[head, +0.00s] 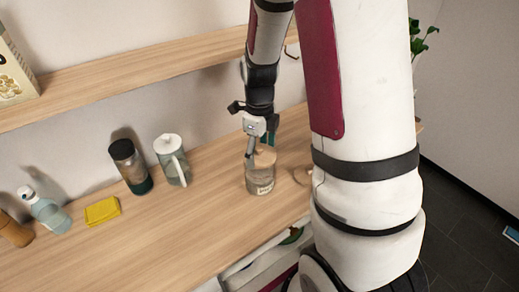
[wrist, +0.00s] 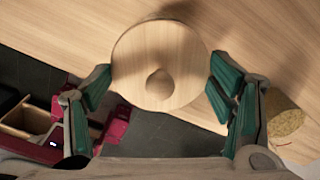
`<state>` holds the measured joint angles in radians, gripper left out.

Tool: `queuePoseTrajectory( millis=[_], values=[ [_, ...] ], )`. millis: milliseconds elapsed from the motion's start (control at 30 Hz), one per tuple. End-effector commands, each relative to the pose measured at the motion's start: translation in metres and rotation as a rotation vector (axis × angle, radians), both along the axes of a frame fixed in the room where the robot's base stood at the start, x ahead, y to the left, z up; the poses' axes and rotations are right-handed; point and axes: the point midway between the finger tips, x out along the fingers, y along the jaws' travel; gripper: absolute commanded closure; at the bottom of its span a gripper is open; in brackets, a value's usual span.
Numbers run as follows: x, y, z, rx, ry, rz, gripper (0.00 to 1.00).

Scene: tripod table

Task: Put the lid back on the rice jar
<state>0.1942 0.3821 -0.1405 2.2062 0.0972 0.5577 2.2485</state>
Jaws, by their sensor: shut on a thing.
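The rice jar (head: 259,183), a clear jar with a small label, stands upright near the front edge of the wooden counter. The round pale wooden lid (wrist: 158,45) has a knob in its middle and lies between my green-padded fingers in the wrist view. My gripper (head: 260,150) points down and is shut on the lid (head: 265,157), right at the jar's mouth in the head view. The gripper also shows in the wrist view (wrist: 160,88). I cannot tell whether the lid touches the rim; in the wrist view the lid hides the jar below.
A dark-lidded jar (head: 131,170), a white-lidded pitcher (head: 173,163), a yellow sponge (head: 102,211) and a bottle (head: 47,211) stand to the left. A speckled tan thing (wrist: 285,122) sits right of the lid. A shelf (head: 140,75) runs above. The counter's front left (head: 140,250) is clear.

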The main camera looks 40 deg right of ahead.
Motion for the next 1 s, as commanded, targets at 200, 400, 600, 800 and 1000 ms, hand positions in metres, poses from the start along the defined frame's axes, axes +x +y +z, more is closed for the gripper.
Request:
queuePoseTrajectory(
  millis=[200, 400, 600, 800, 1000],
  values=[
    [0.0002, 0.0, 0.0, 0.0, 0.0, -0.001, 0.52],
    [0.0002, 0.0001, 0.0, 0.0, 0.0, -0.001, 0.01],
    [0.0002, 0.0001, 0.0, 0.0, 0.0, -0.001, 0.01],
    [0.0, 0.0001, -0.0001, 0.0, 0.0, -0.001, 0.0],
    [0.0, 0.0001, 0.0024, 0.0, -0.001, -0.001, 0.0]
  ],
)
